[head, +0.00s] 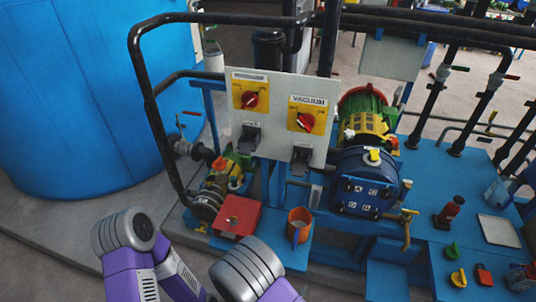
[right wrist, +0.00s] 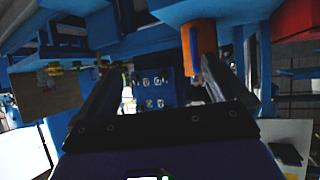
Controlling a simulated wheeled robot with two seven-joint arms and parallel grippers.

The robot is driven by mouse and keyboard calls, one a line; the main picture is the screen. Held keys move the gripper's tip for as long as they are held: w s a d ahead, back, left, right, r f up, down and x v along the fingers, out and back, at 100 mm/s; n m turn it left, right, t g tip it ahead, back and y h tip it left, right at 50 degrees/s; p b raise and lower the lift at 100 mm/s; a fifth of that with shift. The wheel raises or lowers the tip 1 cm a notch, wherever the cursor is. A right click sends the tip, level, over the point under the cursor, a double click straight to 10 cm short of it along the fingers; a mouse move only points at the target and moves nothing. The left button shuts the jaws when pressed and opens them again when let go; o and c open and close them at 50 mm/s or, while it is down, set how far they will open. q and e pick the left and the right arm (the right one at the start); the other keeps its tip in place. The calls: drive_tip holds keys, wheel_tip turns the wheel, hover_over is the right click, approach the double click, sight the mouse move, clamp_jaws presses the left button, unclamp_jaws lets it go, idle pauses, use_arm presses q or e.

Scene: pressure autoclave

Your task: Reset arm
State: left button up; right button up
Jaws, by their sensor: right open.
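My right gripper (right wrist: 160,72) shows in the right wrist view with its two dark fingers apart and nothing between them. Beyond the fingers, the blue vessel (right wrist: 155,92) of the machine shows; this view looks upside down. An orange cup (right wrist: 199,42) appears close behind the right-hand finger; I cannot tell the gap. In the head view, purple arm links with grey rounded joints, parts of my own body, stand at the bottom, in front of the machine. No fingers can be made out there. My left gripper is not in view.
A red box (head: 236,216) and the orange cup (head: 299,228) sit at the near edge. A black pipe rail (head: 148,88) and a large blue tank (head: 90,90) bound the left.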

wheel_tip(320, 180, down, 8)
drive_tip(key=s+d+n+g+y+p, duration=0.1)
drive_tip(key=s+d+n+g+y, duration=0.1)
drive_tip(key=g+y, duration=0.3)
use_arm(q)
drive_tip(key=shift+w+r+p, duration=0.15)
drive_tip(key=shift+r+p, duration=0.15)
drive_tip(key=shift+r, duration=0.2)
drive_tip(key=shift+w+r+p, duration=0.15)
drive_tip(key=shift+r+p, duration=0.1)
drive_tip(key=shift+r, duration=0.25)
use_arm(e)
drive_tip(key=s+d+n+g+y, duration=0.1)
drive_tip(key=s+n+g+y, duration=0.1)
drive_tip(key=s+g+y, duration=0.2)
drive_tip(key=s+y, duration=0.2)
drive_tip(key=s, duration=0.1)
drive_tip(key=shift+s+d+r, duration=0.25)
drive_tip(key=shift+s+r, duration=0.15)
